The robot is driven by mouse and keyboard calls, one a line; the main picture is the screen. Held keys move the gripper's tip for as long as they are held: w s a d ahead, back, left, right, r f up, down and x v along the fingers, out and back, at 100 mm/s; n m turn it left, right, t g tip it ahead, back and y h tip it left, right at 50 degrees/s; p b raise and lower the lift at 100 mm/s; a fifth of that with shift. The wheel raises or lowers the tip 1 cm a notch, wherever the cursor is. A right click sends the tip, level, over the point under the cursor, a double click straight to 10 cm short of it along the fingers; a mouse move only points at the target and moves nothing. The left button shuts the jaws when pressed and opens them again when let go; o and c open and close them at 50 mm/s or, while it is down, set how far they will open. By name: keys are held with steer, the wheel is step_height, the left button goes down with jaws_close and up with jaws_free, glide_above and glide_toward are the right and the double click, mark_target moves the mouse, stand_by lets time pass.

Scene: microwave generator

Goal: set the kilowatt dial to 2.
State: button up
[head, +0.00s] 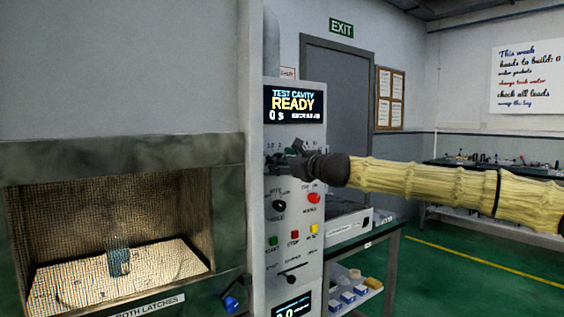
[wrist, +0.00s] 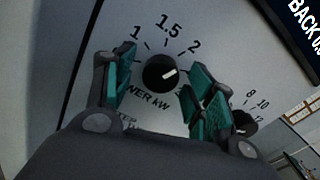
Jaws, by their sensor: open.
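The kilowatt dial (wrist: 158,74) is a round black knob with a white pointer line, in the middle of the wrist view. Labels 1, 1.5 and 2 arc above it, and "POWER kW" is partly visible below. The pointer aims right and slightly up, lower than the direction of the 2 label (wrist: 195,46). My gripper (wrist: 161,70) is open, with its teal-padded fingers on either side of the dial. I cannot tell whether they touch it. In the head view my gripper (head: 283,160) is at the panel's upper part and hides the dial.
The control panel (head: 296,205) carries a READY display (head: 293,104), a lower black knob (head: 279,206), a red knob (head: 313,197) and small coloured buttons. Another black knob (wrist: 243,122) is right of my gripper. The open test cavity (head: 115,235) is at left.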

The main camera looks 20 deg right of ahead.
steer(key=v, duration=1.1)
steer(key=shift+s, duration=0.2)
